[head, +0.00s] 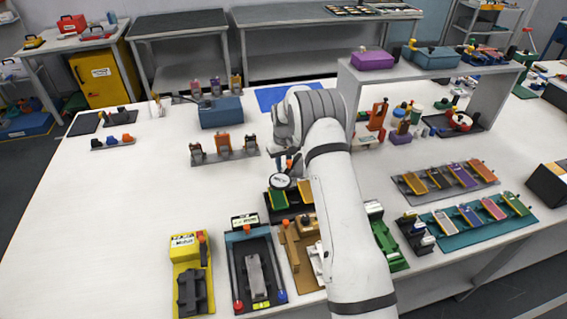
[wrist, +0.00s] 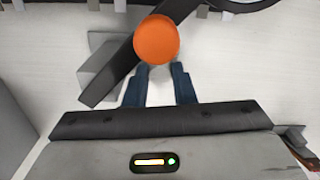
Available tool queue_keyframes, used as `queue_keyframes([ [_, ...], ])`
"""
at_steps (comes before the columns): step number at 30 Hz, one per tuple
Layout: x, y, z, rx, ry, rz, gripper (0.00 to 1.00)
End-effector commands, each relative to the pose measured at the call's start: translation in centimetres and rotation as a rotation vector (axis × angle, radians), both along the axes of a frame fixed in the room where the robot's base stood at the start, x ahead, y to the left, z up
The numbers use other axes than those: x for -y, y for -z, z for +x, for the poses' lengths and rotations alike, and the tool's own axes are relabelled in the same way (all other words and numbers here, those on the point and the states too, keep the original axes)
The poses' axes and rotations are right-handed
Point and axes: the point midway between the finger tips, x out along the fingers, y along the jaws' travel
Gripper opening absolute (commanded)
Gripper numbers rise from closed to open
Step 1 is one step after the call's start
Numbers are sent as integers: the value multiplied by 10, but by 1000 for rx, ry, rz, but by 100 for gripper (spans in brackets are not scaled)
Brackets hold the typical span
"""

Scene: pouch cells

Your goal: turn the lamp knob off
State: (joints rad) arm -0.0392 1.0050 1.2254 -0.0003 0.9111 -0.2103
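In the wrist view a round orange knob (wrist: 157,40) sits on a dark bar that runs diagonally down to the left. Part of a dark ring (wrist: 243,4) shows at the top right. My gripper (wrist: 160,68) has two dark blue fingers set apart, with a gap between them. The knob lies just beyond the fingertips, about in line with the gap. I cannot tell whether they touch it. In the head view a round, dark-rimmed disc (head: 280,181), perhaps the lamp head, stands by my arm. My gripper is mostly hidden there behind my wrist.
A grey block (wrist: 100,68) lies left of the fingers in the wrist view. In the head view, a rack with orange and dark pieces (head: 223,153) stands left of my arm. Trays and a yellow box (head: 187,245) fill the front. The table's left side is mostly clear.

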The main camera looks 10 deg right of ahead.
Motion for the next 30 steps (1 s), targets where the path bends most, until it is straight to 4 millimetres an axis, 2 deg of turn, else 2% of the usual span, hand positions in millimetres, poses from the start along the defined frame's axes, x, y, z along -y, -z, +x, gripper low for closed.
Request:
queue_keyframes([
  [1,0,0,0,0,0,0,17],
  [7,0,0,0,0,0,0,1],
  [17,0,1,0,0,-54,0,1],
  [30,-1,2,0,3,-381,1,1],
])
